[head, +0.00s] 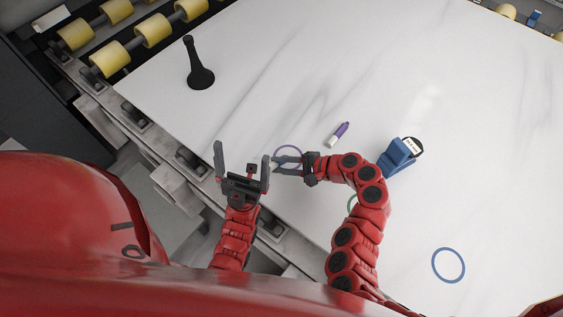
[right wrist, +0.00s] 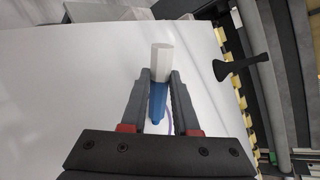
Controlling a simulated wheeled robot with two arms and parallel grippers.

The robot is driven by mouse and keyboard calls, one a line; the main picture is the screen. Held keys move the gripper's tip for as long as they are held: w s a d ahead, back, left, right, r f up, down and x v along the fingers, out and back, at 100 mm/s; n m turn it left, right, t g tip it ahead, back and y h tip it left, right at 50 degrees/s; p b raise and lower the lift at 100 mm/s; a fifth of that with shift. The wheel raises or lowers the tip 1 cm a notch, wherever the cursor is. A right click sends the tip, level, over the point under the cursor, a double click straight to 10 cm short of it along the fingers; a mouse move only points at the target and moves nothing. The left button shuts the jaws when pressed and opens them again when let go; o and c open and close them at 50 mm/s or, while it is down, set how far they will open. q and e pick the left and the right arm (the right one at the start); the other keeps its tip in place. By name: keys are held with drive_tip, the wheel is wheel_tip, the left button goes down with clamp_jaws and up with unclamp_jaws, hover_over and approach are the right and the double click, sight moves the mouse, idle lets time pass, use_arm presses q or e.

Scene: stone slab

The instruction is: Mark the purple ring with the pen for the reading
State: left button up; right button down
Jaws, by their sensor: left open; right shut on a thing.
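The purple ring (head: 289,147) is drawn on the white stone slab, partly covered by my right gripper. A bit of it also shows behind the fingers in the right wrist view (right wrist: 171,124). My right gripper (head: 275,165) is shut on a blue and white pen (right wrist: 158,98), its white end pointing away from the gripper. The pen is hard to make out in the head view. A purple and white pen (head: 340,131) lies on the slab, right of the ring. My left gripper (head: 242,163) is open and empty near the slab's front edge, left of the ring.
A blue holder (head: 398,157) with a dial-like black and white face (head: 411,144) stands right of my right arm. A blue ring (head: 434,265) is at lower right; a green ring (head: 350,203) is mostly hidden by my arm. A black stand (head: 199,75) is at upper left. The slab's upper middle is clear.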

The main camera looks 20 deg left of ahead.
drive_tip(key=shift+s+a+p, duration=0.35)
drive_tip(key=shift+s+p, duration=0.15)
drive_tip(key=shift+s, duration=0.35)
idle(1.4)
wheel_tip(320, 180, up, 7)
drive_tip(key=p, duration=0.5)
idle(0.4)
